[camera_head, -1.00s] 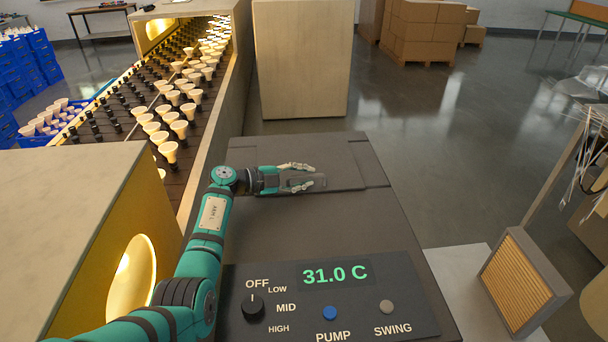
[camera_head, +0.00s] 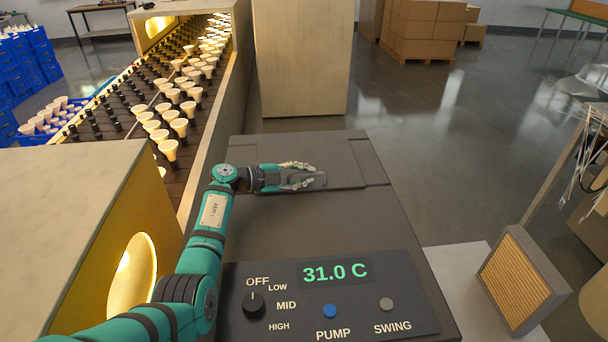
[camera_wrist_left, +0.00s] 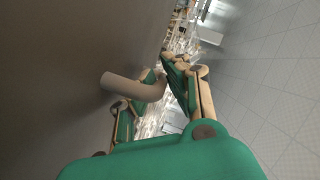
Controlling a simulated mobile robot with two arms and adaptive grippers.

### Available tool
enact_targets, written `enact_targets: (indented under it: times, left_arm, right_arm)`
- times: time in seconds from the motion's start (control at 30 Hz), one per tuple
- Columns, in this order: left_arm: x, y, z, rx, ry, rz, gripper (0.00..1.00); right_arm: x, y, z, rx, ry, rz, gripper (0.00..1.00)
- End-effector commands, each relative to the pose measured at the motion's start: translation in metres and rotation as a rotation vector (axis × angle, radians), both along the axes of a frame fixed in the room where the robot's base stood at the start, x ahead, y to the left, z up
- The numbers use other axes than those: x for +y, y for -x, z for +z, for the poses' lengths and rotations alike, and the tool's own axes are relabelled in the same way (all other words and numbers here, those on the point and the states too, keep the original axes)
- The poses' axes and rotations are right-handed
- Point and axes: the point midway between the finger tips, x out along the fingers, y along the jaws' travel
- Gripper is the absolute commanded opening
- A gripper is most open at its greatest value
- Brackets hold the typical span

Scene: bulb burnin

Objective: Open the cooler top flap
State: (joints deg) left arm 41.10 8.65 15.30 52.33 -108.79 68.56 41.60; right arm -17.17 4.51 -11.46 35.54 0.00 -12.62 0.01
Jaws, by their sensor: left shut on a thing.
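The cooler is a dark grey box with a flat top (camera_head: 300,222). Its top flap (camera_head: 338,147) is a grey panel at the far end and lies flat, closed. A grey bar handle (camera_head: 319,180) stands on the flap, partly hidden by my fingers. My left gripper (camera_head: 312,177) reaches in from the left, low over the flap, shut on this handle. In the left wrist view the handle (camera_wrist_left: 128,85) is a rounded bar, bent at its end, between the green and tan fingers (camera_wrist_left: 160,98). My right gripper is not in view.
The cooler's control panel (camera_head: 372,310) with knob, buttons and a 31.0 C display is at the near end. A bulb conveyor (camera_head: 145,140) runs along the left, with a pale housing (camera_head: 70,190). A tall beige box (camera_head: 303,60) stands beyond the flap. Open floor (camera_head: 440,150) lies right.

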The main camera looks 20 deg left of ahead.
Motion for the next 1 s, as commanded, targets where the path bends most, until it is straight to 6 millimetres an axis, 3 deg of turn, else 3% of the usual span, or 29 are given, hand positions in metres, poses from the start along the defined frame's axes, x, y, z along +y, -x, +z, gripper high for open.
enact_targets:
  times: [0.47,1.0]
  left_arm:
    - [0.01,-0.018,0.069,0.231,0.094,0.004,0.0]
    - [0.021,-0.046,0.11,0.449,0.19,0.004,0.0]
  right_arm:
    - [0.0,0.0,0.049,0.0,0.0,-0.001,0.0]
    - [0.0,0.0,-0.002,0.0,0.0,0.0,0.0]
